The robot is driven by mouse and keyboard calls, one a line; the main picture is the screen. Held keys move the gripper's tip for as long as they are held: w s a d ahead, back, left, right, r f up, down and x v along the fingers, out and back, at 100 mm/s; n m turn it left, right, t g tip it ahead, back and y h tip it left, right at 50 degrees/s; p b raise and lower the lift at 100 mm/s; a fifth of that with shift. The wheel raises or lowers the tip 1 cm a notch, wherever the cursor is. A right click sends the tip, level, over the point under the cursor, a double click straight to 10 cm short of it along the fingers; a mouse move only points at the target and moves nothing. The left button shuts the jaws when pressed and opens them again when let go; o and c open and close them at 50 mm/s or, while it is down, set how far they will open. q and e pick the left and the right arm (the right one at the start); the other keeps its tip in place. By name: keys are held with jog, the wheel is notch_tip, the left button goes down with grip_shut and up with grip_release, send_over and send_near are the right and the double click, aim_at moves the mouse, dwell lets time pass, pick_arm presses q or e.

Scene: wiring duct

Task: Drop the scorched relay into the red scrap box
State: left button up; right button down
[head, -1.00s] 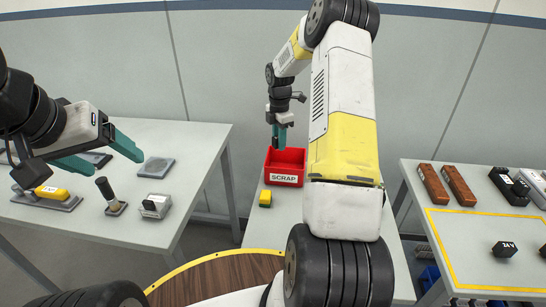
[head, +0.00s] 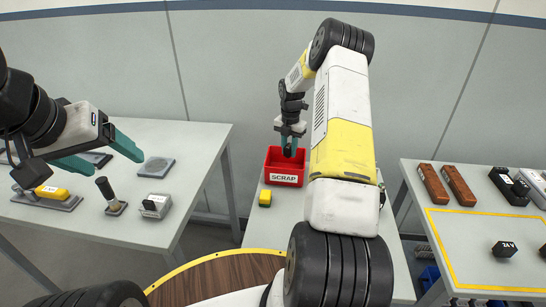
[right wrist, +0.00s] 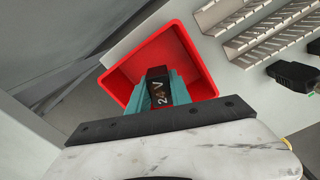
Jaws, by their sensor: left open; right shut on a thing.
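The red scrap box (head: 283,179), labelled SCRAP, stands on the middle bench; its open top also shows in the right wrist view (right wrist: 127,84). My right gripper (head: 289,150) is over the box, pointing down. It is shut on a dark relay (right wrist: 158,73) marked 24 V, held between the teal fingers; in the right wrist view the relay appears against the box opening. The scorching is hard to make out at this size. My left gripper (head: 105,157) is open and empty over the left table.
A yellow block (head: 265,198) sits just in front of the box. Slotted metal duct pieces (right wrist: 255,30) and a black part (right wrist: 290,73) lie beside it. The right table holds another 24V relay (head: 504,249) inside a yellow outline. The left table (head: 190,135) carries several parts.

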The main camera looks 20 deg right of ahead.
jog(key=shift+f, duration=0.6)
jog(key=c, duration=1.1)
grip_release()
jog(key=shift+r, duration=0.1)
notch_tip(320, 180, up, 8)
jog(key=shift+f, duration=0.15)
